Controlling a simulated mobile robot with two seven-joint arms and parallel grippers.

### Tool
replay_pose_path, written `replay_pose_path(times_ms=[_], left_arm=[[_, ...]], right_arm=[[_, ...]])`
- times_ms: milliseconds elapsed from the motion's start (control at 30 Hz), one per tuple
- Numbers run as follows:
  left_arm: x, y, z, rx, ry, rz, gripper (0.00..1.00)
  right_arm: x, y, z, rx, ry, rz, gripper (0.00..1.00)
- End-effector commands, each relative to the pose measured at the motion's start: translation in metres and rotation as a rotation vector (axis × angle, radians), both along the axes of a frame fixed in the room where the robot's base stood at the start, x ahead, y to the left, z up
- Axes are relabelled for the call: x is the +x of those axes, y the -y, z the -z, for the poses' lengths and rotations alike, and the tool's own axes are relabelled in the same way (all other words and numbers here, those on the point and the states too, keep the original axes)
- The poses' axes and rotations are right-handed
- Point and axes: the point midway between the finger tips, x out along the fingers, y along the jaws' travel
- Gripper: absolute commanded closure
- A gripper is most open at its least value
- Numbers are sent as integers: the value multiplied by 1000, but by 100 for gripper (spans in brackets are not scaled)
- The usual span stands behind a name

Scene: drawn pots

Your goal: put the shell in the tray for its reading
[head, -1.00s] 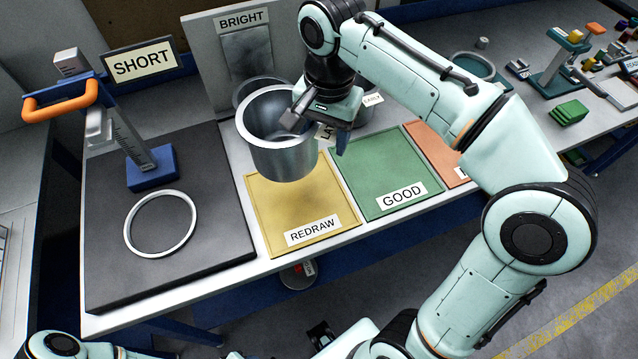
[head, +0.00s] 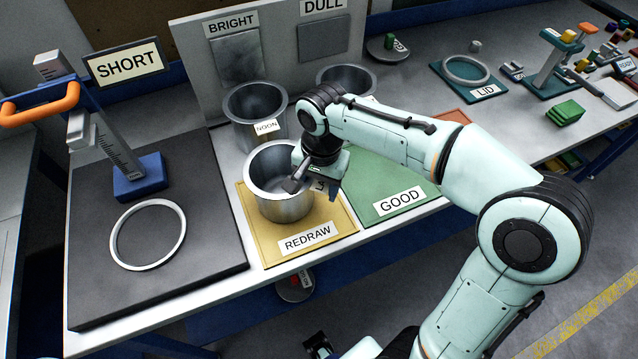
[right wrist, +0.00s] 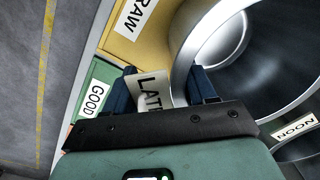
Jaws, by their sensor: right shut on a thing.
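The shell (head: 283,206) is an open grey metal pot with a tag that starts "LAT" in the right wrist view (right wrist: 220,30). It is upright over the yellow REDRAW tray (head: 335,243), at or very near its floor; I cannot tell if it touches. My right gripper (head: 318,184) is shut on the shell's near right side, by the tag; its fingers also show in the right wrist view (right wrist: 167,88). The sign (head: 124,63) by the gauge (head: 120,150) reads SHORT. The green GOOD tray (head: 375,180) is empty where visible. My left gripper is out of view.
A NOON pot (head: 240,103) stands close behind the shell, with another pot (head: 352,79) to its right. A red tray (head: 455,116) is partly hidden by my arm. A pale ring (head: 148,250) lies on the dark plate (head: 205,265). BRIGHT and DULL samples stand behind.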

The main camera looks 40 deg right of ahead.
Motion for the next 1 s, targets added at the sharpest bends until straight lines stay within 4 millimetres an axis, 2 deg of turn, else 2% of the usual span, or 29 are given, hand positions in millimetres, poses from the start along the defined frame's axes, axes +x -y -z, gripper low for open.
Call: replay_pose_path(times_ms=[200,233,300,667,767,1000], left_arm=[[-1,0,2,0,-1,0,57],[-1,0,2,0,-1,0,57],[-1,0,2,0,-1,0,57],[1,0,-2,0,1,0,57],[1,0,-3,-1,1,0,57],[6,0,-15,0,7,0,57]], right_arm=[[0,0,2,0,1,0,89],[0,0,3,0,0,0,41],[0,0,2,0,0,0,19],[0,0,-3,0,1,0,19],[0,0,-14,0,4,0,19],[-1,1,-66,0,6,-1,19]])
